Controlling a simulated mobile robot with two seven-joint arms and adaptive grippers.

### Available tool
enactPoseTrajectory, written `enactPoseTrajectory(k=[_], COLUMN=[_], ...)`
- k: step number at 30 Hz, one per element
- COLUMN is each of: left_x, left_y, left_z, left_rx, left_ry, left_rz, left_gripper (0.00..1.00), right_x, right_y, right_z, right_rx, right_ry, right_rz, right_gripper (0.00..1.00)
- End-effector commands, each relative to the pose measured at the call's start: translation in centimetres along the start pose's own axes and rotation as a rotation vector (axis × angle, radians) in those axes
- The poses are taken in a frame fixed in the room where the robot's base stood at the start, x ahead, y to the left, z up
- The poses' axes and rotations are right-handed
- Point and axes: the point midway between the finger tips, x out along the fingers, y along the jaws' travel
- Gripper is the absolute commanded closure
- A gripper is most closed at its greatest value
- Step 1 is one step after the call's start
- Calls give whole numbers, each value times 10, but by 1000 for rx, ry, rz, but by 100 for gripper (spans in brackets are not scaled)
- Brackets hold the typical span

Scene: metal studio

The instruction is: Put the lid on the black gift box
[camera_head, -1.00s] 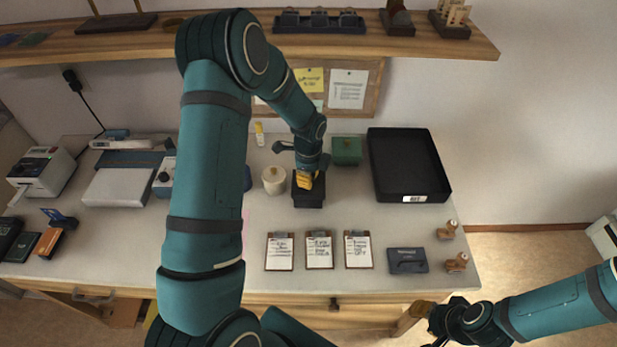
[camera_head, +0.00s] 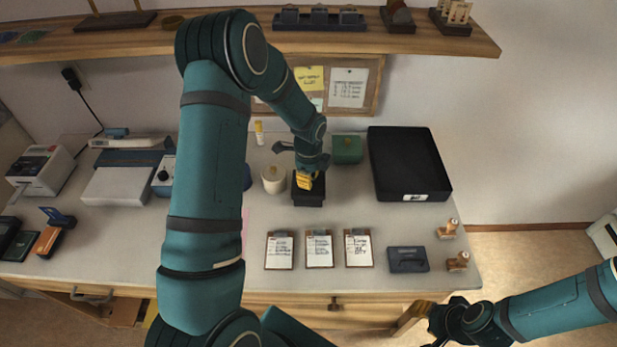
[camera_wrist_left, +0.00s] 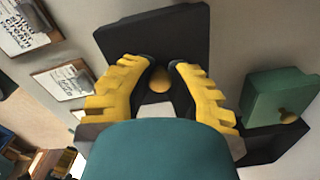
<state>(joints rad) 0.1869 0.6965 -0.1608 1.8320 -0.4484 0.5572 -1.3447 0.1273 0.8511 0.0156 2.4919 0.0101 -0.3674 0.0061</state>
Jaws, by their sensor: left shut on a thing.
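A black square shape (camera_head: 308,199) sits under my left gripper (camera_head: 307,181) on the table, left of the green box. In the left wrist view, the yellow fingers (camera_wrist_left: 163,80) are closed around the gold knob (camera_wrist_left: 160,79) of a black lid (camera_wrist_left: 150,35). The gripper points down at it. The lid hides what lies under it, so I cannot tell box from lid or whether they touch. My right gripper (camera_head: 427,312) is off the table's front right edge, away from the box. Its fingers are too small to read.
A green box (camera_head: 347,149) stands just behind right, with a black tray (camera_head: 405,165) beyond it. A cream jar (camera_head: 273,180) is close on the left. Several clipboards (camera_head: 319,249) lie in front. A wooden shelf (camera_head: 430,42) runs along the back wall.

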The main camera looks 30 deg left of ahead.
Motion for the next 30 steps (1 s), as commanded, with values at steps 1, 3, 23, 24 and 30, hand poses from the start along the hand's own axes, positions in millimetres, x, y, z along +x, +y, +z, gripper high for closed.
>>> enactPoseTrajectory(k=[1, 3, 23, 24, 30], left_x=[1, 2, 11, 12, 14], left_y=[0, 0, 0, 0, 0], left_z=[0, 0, 0, 0, 0], left_rx=[0, 0, 0, 0, 0], left_ry=[0, 0, 0, 0, 0], left_rz=[0, 0, 0, 0, 0], left_gripper=[100, 100, 100, 100, 100], right_x=[1, 2, 7, 8, 10], right_y=[0, 1, 3, 3, 4], right_z=[0, 0, 1, 1, 1], right_rx=[0, 0, 0, 0, 0], right_ry=[0, 0, 0, 0, 0], right_rz=[0, 0, 0, 0, 0], right_gripper=[60, 60, 60, 60, 60])
